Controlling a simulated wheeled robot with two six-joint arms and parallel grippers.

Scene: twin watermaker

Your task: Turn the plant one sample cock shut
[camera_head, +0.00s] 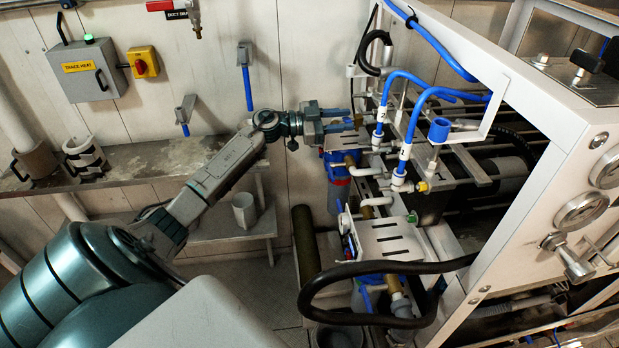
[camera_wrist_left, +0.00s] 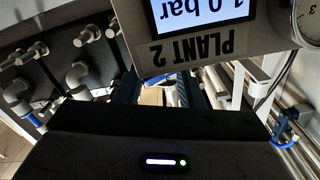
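My left gripper (camera_head: 343,120) reaches in from the left, at the far end of the pipework by the white frame. Its two blue fingers are apart, with a gap between them. The fingers (camera_wrist_left: 160,92) also show in the left wrist view, with a small tan piece (camera_wrist_left: 152,97) seen between them. A small brass fitting (camera_head: 358,121) sits close to the fingertips in the head view; I cannot tell if they touch. I cannot make out which part is the plant one sample cock or how its handle stands. My right gripper is not in view.
In the left wrist view a panel labelled PLANT 2 (camera_wrist_left: 200,47) appears upside down, its screen (camera_wrist_left: 195,12) reading 1.0 bar. Blue hoses (camera_head: 408,80) and white fittings (camera_head: 404,155) crowd the gripper's right.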

